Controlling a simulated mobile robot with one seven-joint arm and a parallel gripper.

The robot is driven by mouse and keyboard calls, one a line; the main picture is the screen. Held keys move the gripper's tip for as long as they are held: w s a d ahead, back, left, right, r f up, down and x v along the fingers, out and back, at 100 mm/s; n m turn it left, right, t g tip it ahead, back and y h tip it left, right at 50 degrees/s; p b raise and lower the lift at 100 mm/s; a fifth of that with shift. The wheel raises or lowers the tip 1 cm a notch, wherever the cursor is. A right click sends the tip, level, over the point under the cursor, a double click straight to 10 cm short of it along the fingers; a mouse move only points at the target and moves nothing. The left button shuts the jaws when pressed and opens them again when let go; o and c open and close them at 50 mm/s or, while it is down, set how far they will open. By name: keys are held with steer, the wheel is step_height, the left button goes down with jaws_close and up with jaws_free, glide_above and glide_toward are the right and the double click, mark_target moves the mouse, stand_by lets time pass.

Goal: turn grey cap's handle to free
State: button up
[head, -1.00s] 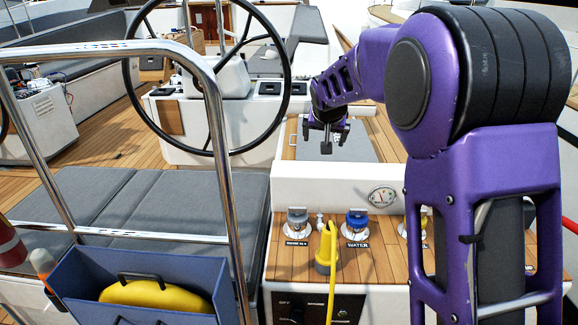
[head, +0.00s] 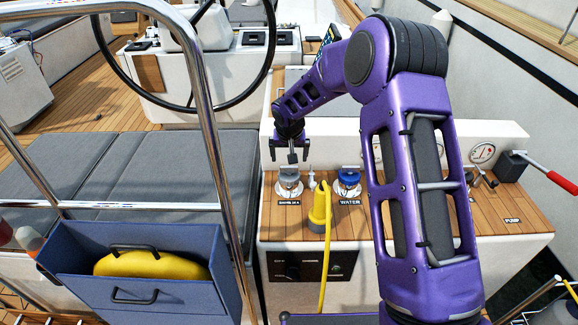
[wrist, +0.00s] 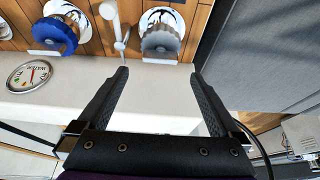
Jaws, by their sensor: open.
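The grey cap (head: 289,176) with its handle sits on a round metal fitting on the teak-topped panel, left of the blue cap (head: 348,176). In the wrist view the grey cap (wrist: 161,40) lies just beyond my fingertips, roughly centred between them. My gripper (head: 290,158) is open and empty. In the head view it points down above and slightly behind the grey cap and overlaps its top edge. In the wrist view my gripper's fingers (wrist: 159,75) stand wide apart and do not touch the cap. The handle's exact angle is hard to tell.
A small white fitting (wrist: 120,32) stands between the two caps. A steel rail (head: 210,130) rises at left. A red-handled lever (head: 545,172) is at right. A white ledge (head: 400,135) backs the panel.

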mark_target(289, 167)
steer(key=x, duration=0.7)
steer(key=c, duration=1.3)
